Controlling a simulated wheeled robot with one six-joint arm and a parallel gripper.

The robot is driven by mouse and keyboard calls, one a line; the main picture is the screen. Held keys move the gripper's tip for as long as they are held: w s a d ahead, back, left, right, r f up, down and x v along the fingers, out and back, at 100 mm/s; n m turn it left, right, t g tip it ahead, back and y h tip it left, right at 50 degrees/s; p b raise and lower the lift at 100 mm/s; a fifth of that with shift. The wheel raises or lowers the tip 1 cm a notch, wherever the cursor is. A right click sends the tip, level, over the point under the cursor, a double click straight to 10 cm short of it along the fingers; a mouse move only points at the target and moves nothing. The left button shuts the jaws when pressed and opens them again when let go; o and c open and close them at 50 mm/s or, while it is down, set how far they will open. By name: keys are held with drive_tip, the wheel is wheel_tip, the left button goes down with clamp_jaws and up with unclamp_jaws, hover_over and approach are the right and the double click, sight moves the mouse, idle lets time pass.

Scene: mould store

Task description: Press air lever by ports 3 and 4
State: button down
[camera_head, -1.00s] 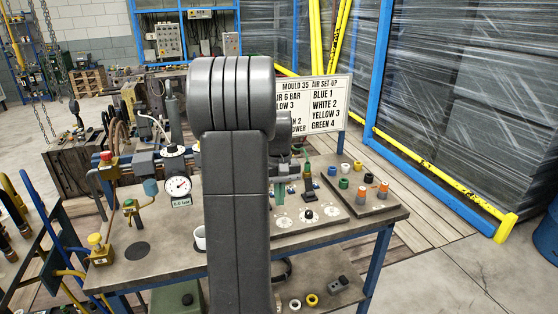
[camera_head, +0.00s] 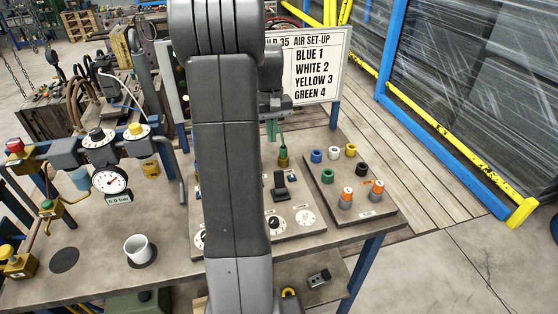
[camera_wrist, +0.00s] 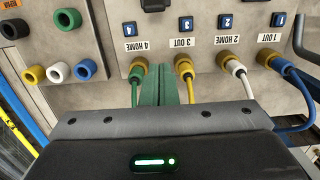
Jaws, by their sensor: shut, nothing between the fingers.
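The black air lever (camera_head: 281,187) stands on the grey port panel (camera_head: 300,236), just right of my arm. In the wrist view, a black lever (camera_wrist: 154,4) is cut by the top edge, above and between the labels "4 HOME" and "3 OUT". Port 4 (camera_wrist: 138,70) holds a green hose and port 3 (camera_wrist: 184,65) a yellow one, both in brass fittings. My gripper (camera_head: 271,131) has green fingers, shut and empty. They point at the panel in the wrist view (camera_wrist: 161,70), between ports 4 and 3, apart from the lever.
White (camera_wrist: 236,68) and blue (camera_wrist: 277,61) hoses sit at ports 2 and 1. A side plate (camera_head: 375,212) holds several coloured rings and two orange-topped fittings. A sign (camera_head: 313,65) stands behind. A white cup (camera_head: 139,249) and gauge (camera_head: 110,181) are left. My arm hides part of the panel.

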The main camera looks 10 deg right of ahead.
sight(280, 183)
drive_tip(key=shift+f, duration=0.15)
drive_tip(key=f, duration=0.3)
drive_tip(key=f+p, duration=0.1)
drive_tip(key=f, duration=0.2)
drive_tip(key=s+f, duration=0.1)
drive_tip(key=f, duration=0.3)
drive_tip(key=shift+s+d+r+p, duration=0.1)
drive_tip(key=shift+s+r+p, duration=0.35)
drive_tip(key=shift+s, duration=0.4)
drive_tip(key=shift+s+r+p, duration=0.3)
drive_tip(key=shift+s+r, duration=0.2)
drive_tip(key=shift+s, duration=0.3)
drive_tip(key=shift+s+b, duration=0.15)
drive_tip(key=shift+b, duration=0.2)
